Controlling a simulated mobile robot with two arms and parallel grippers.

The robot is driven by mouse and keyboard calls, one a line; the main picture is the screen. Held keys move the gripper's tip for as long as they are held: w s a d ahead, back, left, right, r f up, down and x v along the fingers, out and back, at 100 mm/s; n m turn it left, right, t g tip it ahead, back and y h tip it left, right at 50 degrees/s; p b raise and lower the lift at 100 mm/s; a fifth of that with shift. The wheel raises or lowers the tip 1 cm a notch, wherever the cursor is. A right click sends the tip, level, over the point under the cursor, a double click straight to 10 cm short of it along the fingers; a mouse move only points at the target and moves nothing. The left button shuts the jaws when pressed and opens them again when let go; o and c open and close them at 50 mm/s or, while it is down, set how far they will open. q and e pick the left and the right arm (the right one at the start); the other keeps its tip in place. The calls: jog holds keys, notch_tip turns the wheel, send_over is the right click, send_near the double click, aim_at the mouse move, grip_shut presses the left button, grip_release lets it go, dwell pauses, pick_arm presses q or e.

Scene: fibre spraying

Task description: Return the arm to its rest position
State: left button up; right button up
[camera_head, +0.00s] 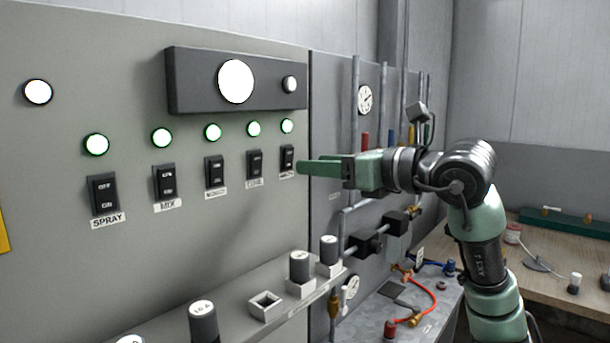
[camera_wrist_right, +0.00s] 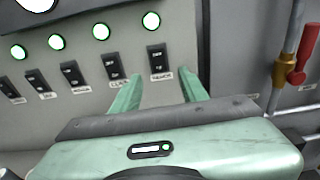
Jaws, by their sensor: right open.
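My right gripper (camera_head: 305,167) is at the right end of the row of switches on the grey control panel (camera_head: 240,215). Its green fingers also show in the right wrist view (camera_wrist_right: 162,92), apart and with nothing between them. The rightmost black switch (camera_head: 287,159) is just left of the fingertips in the head view. In the right wrist view that switch (camera_wrist_right: 159,62) appears just beyond the gap between the fingers. Whether the fingers touch the panel cannot be told. My right arm (camera_head: 480,230) reaches in from the lower right. My left gripper is not in view.
Lit green lamps sit above the switches, including the SPRAY switch (camera_head: 103,194). A ledge (camera_head: 235,310) with dark cylinders in sockets juts out below. Pipes and valves (camera_head: 368,243) stand behind my right arm. A wooden table (camera_head: 555,275) holds small items at right.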

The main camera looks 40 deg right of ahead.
jog(key=shift+s+d+r+b, duration=0.15)
jog(key=shift+s+b, duration=0.15)
jog(key=shift+s, duration=0.95)
